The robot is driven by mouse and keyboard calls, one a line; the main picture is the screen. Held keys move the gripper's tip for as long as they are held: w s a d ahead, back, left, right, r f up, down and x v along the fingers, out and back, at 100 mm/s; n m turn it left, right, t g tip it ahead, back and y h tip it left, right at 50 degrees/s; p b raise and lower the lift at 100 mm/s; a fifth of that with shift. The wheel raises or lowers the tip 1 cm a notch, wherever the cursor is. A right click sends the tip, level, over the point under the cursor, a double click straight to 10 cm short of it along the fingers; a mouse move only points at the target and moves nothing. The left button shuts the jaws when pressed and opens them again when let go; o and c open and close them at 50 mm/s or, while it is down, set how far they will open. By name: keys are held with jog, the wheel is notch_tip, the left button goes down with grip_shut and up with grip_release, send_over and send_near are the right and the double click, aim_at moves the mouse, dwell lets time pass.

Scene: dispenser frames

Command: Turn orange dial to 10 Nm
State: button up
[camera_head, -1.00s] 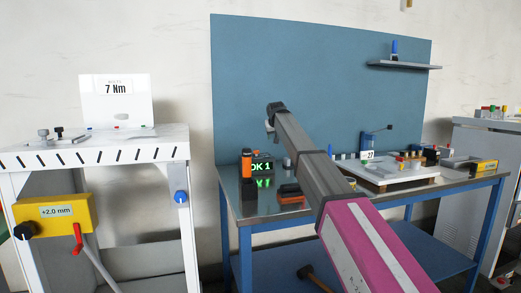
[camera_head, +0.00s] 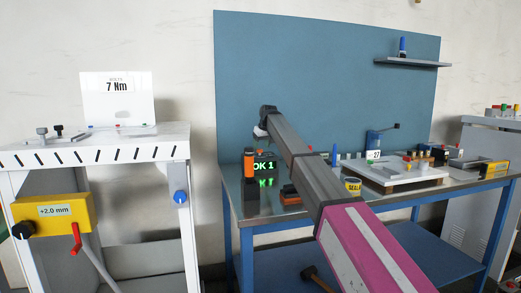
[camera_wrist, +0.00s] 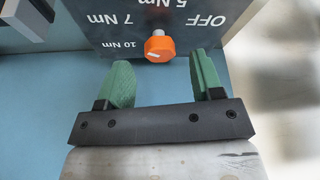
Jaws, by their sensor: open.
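The orange dial (camera_wrist: 159,47) sits on a grey panel (camera_wrist: 112,20) at the top of the wrist view. Its labels OFF, 5 Nm, 7 Nm and 10 Nm read upside down. A pale mark shows on the dial's lower left, toward the 10 Nm label; its exact setting is hard to tell. My gripper (camera_wrist: 162,72) is open, its green fingers left and right of the dial with gaps to both sides.
A white sign reading 7 Nm (camera_head: 116,98) stands on the white bench at left.

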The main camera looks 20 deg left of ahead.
jog(key=shift+x, duration=1.25)
jog(key=c, duration=0.9)
jog(key=shift+n, duration=0.3)
jog(key=n+g, duration=0.1)
jog(key=n, duration=0.2)
jog(key=n+g+y, duration=0.1)
jog(key=n, duration=0.1)
jog(key=shift+w+d+n, duration=0.1)
jog(key=shift+w+n, duration=0.1)
jog(key=shift+n, duration=0.2)
jog(key=n+g, duration=0.2)
jog(key=n, duration=0.3)
jog(key=shift+w, duration=0.1)
jog(key=shift+n+g, duration=0.3)
jog(key=shift+n, duration=0.1)
